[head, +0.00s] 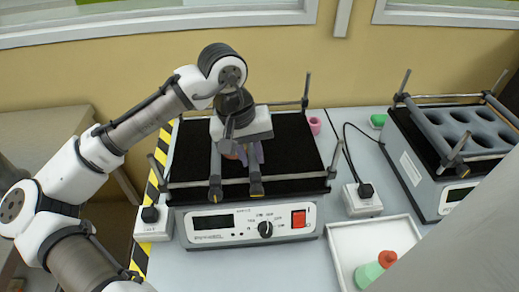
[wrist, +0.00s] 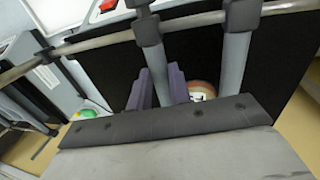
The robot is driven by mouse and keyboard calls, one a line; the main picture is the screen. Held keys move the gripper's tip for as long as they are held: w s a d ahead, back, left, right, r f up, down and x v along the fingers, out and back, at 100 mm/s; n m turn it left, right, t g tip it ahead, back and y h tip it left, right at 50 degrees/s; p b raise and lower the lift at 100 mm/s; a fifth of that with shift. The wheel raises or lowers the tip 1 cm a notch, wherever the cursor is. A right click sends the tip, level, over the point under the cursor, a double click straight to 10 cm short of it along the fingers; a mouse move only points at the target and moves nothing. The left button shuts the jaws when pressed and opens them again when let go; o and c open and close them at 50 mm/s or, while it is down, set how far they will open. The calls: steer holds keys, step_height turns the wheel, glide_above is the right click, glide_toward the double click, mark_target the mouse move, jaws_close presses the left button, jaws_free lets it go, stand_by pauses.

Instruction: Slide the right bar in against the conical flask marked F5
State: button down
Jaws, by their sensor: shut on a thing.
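The right bar (wrist: 153,60) is a grey rod with a dark clamp (head: 256,187) on the front rail of the shaker. My gripper (head: 251,156) reaches down over the black platform, its purple-grey fingers (wrist: 156,88) shut on the right bar, one on each side.
The shaker (head: 244,222) has corner posts and a front rail (head: 295,177). A second shaker with a holed rack (head: 467,128) stands at the right. A white tray (head: 350,240) with a green, red-capped bottle (head: 374,268) lies front right. The platform's right part is bare.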

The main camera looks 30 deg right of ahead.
steer(key=c, duration=1.3)
jaws_free()
steer(key=shift+r, duration=0.1)
step_height(320, 180, up, 13)
steer(key=w+a, duration=0.1)
steer(key=a, duration=0.1)
steer(key=shift+a+r, duration=0.2)
steer(key=shift+a, duration=0.1)
steer(key=shift+f, duration=0.1)
